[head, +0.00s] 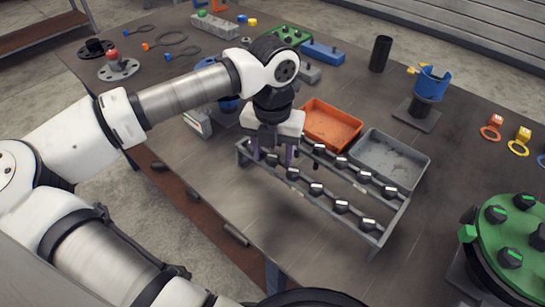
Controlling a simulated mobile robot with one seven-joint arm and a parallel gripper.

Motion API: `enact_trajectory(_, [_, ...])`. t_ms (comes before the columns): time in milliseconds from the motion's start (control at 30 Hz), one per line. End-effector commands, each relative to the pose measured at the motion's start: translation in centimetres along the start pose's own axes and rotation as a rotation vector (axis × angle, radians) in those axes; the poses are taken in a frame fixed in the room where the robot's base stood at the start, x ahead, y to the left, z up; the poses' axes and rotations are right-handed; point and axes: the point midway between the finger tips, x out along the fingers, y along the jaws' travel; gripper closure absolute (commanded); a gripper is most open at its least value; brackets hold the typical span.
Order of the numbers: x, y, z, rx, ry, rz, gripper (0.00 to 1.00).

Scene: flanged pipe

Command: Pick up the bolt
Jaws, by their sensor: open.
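Several bolts, with dark heads that have pale faces, sit in two rows on a grey rack (376,243) in the middle of the table. One bolt (341,206) is in the front row and another bolt (364,177) is in the back row. My gripper (274,157) points down over the left end of the rack, with its two fingers apart. A bolt (293,174) shows just below and right of the fingers. I cannot tell whether a bolt is between the fingers. My gripper and arm hide part of the rack's left end.
An orange tray (333,125) and a grey tray (388,160) stand behind the rack. A green flange with knobs (510,245) is at the right. A blue part on a stand (431,85) and a black cylinder (380,54) stand farther back.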

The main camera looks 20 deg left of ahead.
Motion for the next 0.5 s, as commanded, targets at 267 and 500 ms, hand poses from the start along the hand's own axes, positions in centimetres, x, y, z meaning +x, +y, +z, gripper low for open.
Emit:
enact_trajectory(267, [0.02,0.0,0.01,0.0,0.0,0.0,0.61])
enact_trajectory(500, [0.0,0.0,0.0,0.0,0.0,0.0,0.92])
